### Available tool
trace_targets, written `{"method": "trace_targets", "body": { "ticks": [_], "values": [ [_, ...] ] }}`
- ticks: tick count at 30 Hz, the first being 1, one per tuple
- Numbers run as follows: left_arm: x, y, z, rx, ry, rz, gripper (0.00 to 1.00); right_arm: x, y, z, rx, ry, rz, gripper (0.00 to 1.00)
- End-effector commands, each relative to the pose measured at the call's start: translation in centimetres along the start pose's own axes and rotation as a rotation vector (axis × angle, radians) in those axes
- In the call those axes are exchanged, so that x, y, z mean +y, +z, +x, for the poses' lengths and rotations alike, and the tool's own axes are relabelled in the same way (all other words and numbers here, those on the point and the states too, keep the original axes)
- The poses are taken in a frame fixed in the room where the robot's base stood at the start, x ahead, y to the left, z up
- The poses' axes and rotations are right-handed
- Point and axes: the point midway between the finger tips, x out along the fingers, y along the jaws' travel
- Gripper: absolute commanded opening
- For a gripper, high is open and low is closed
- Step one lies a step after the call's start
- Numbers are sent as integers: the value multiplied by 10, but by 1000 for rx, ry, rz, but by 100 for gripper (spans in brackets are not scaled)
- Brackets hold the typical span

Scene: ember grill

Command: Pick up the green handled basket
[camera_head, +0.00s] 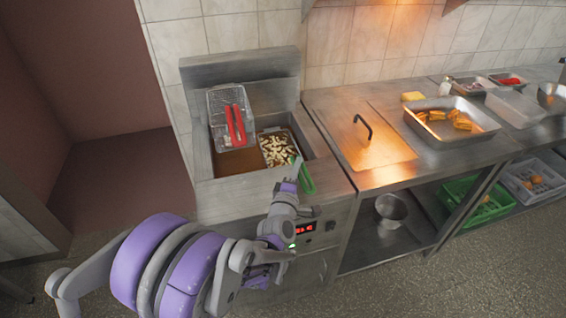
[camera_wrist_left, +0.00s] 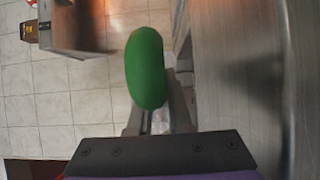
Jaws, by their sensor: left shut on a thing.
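The green handled basket (camera_head: 273,150) sits in the right part of the fryer well and holds pale food pieces. Its green handle (camera_head: 306,178) sticks out over the front edge of the fryer. My left gripper (camera_head: 293,179) is at this handle and shut on it. In the left wrist view the green handle (camera_wrist_left: 146,68) stands between the fingers of my left gripper (camera_wrist_left: 155,112). The basket itself does not show in the left wrist view. My right gripper is not in view.
A basket with a red handle (camera_head: 236,126) stands on the left of the fryer. To the right are a metal lid (camera_head: 368,150) with a black handle and a tray (camera_head: 482,130) of browned food. A metal pot (camera_head: 391,211) and green crate (camera_head: 462,190) are below.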

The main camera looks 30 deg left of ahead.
Motion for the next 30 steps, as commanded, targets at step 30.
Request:
{"method": "trace_targets", "body": {
  "ticks": [30],
  "values": [
    [101, 0, 0, 1, 1, 1, 0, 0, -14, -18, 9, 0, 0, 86]
  ]
}}
